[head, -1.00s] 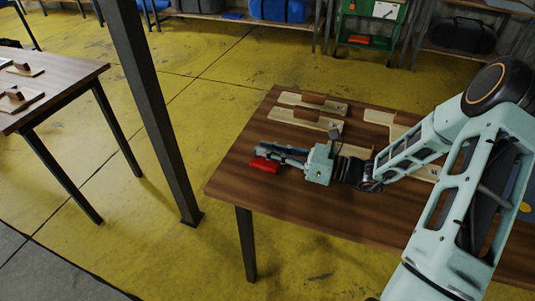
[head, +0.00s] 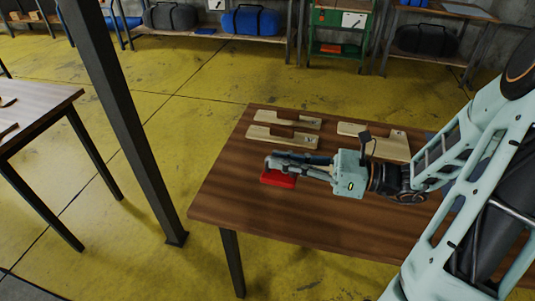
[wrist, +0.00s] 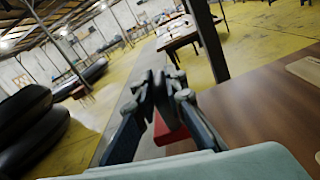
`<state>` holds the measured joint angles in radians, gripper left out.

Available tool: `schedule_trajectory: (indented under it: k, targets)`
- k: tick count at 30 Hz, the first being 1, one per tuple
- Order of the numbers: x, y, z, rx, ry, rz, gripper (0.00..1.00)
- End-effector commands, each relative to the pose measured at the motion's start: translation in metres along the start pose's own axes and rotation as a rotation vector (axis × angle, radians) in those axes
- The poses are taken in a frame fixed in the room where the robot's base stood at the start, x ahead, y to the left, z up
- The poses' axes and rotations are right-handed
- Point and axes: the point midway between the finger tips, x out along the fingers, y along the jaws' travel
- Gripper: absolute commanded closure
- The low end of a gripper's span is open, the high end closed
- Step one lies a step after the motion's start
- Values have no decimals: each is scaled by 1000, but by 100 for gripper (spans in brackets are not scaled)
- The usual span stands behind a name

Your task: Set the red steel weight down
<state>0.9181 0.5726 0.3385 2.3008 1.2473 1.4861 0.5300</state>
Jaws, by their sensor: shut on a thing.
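The red steel weight (head: 279,179) is a small red block at the left part of the brown wooden table (head: 300,228). My gripper (head: 270,163) is shut on its upper part, with the arm reaching in from the right. The weight hangs below the fingertips, low over the tabletop; I cannot tell whether it touches the wood.
The table's front left is bare. A dark steel post (head: 125,130) stands left of the table, and another table (head: 35,115) lies beyond it.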

Motion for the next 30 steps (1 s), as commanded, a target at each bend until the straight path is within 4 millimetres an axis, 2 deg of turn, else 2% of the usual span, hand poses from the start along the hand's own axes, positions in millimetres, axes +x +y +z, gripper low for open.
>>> schedule_trajectory:
  k: [8,11,18,25,30]
  targets:
    - [-12,6,5,0,-5,-5,100]
    - [-12,-8,2,-3,-13,-35,100]
    - [-16,-66,-15,-5,-43,-164,100]
    - [-21,-109,-31,1,-58,-268,100]
    - [-21,-106,-16,-1,-57,-267,100]
